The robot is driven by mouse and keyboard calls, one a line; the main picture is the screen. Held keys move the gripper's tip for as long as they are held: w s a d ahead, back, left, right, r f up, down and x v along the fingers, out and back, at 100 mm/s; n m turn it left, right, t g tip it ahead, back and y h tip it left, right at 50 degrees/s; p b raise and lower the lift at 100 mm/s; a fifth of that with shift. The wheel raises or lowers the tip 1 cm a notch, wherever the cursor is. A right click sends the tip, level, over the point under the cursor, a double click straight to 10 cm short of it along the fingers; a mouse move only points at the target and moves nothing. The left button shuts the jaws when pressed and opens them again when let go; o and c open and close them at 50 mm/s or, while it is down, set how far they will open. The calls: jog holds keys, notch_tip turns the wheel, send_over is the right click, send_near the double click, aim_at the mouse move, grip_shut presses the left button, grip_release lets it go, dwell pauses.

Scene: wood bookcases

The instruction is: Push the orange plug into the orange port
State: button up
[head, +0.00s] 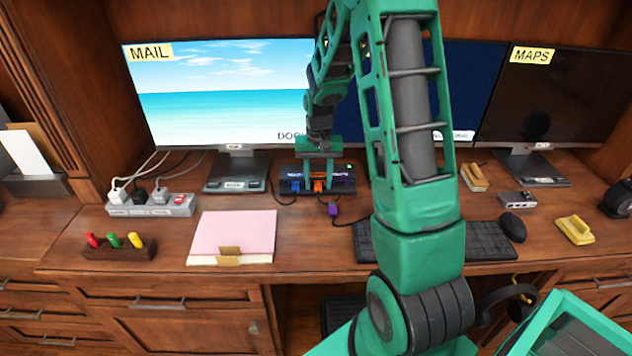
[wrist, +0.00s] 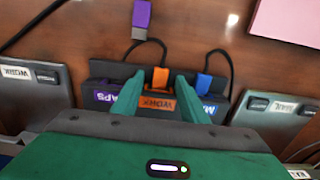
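The dock (head: 345,186) is a dark box on the desk with purple, orange and blue labelled ports. The orange port (wrist: 157,104), labelled WORK, is in its middle. The orange plug (wrist: 160,78) is lined up at the front of that port, with a black cable looping off it. I cannot tell how deep it sits. My gripper (wrist: 160,95) is over the dock, its two green fingers apart on either side of the orange plug and port, with gaps visible. In the head view my gripper (head: 319,178) points down at the dock, partly hiding it.
A blue plug (wrist: 203,82) is at the blue port, close beside one finger. A purple plug (wrist: 142,14) lies loose on the desk before the dock. A keyboard (head: 486,240), pink folder (head: 235,235) and power strip (head: 150,206) lie around. Monitors (head: 215,95) stand behind.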

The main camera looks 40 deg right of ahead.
aim_at(318, 185)
notch_tip(318, 185, up, 11)
jog(key=shift+f, duration=0.15)
dwell(0.5)
dwell(0.4)
jog(key=s+a+r, duration=0.1)
jog(key=s, duration=0.9)
jog(key=s+a+r, duration=0.2)
jog(key=s, duration=0.8)
jog(key=s+a+r, duration=0.2)
jog(key=s, duration=0.8)
jog(key=shift+s+a+r, duration=0.15)
jog(key=shift+s+r, duration=0.1)
jog(key=shift+s, duration=0.15)
